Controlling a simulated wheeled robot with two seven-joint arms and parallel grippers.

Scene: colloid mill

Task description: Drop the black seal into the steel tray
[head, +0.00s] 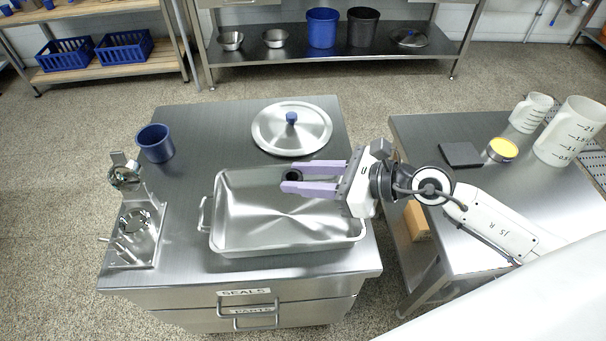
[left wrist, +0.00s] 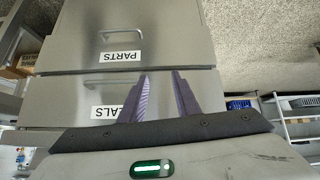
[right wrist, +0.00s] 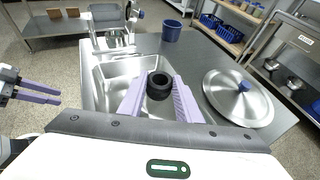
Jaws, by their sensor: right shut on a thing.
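The black seal (right wrist: 159,86) is a thick dark ring held between the purple fingertips of my right gripper (right wrist: 158,92). In the head view the seal (head: 293,174) shows between the fingers of my right gripper (head: 292,179), above the back part of the steel tray (head: 222,225). The tray is a wide rectangular pan with side handles, and it looks empty. My left gripper (left wrist: 160,85) has its two fingers apart with nothing between them, in front of the cabinet drawers. It also shows at the left of the right wrist view (right wrist: 40,93).
A steel lid with a blue knob (head: 291,130) lies behind the tray. A blue cup (head: 155,143) and a steel fixture (head: 135,225) stand to its left. A side table (head: 465,190) at right holds measuring jugs, a yellow-topped container and a dark square pad.

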